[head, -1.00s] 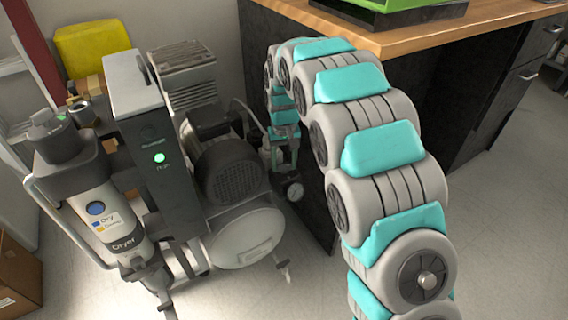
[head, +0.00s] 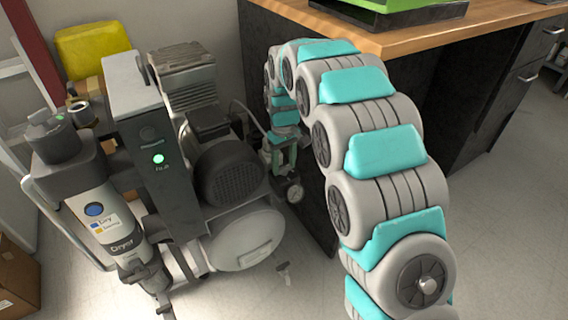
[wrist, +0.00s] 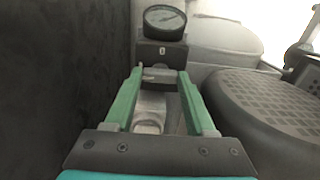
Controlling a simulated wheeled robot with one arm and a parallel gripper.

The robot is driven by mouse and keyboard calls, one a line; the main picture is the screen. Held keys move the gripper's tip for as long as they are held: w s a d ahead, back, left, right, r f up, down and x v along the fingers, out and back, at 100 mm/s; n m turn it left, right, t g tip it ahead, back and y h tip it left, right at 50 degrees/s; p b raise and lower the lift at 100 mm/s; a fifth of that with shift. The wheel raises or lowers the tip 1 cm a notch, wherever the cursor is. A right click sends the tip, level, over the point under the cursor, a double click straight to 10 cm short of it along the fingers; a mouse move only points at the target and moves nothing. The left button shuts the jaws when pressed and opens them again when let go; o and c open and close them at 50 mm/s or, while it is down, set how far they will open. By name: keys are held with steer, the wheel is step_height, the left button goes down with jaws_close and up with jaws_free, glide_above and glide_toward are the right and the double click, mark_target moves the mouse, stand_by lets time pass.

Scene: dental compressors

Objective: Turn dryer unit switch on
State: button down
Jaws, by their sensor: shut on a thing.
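The dryer unit (head: 112,222) is the grey upright cylinder labelled "Dryer" at the left of the head view, with a blue round mark on its front. Beside it stands a dark grey box (head: 150,185) with a lit green light (head: 158,159). My gripper (wrist: 163,76) is far from the dryer's front, low between the compressor and the dark cabinet side. Its green fingers are shut on a small fitting (wrist: 160,54) just under a round gauge (wrist: 165,19). The exact shape of the gripped part is partly hidden by the fingers.
The compressor motor (head: 229,172) and its pale tank (head: 246,238) stand close to my gripper. A dark cabinet with a wooden top (head: 400,38) is close on the other side. A yellow container (head: 92,47) stands behind. Open floor lies in front.

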mark_target(284, 167)
steer(key=shift+w+r, duration=0.1)
steer(key=shift+c, duration=1.2)
jaws_free()
step_height(284, 167, up, 7)
steer(key=shift+r, duration=0.35)
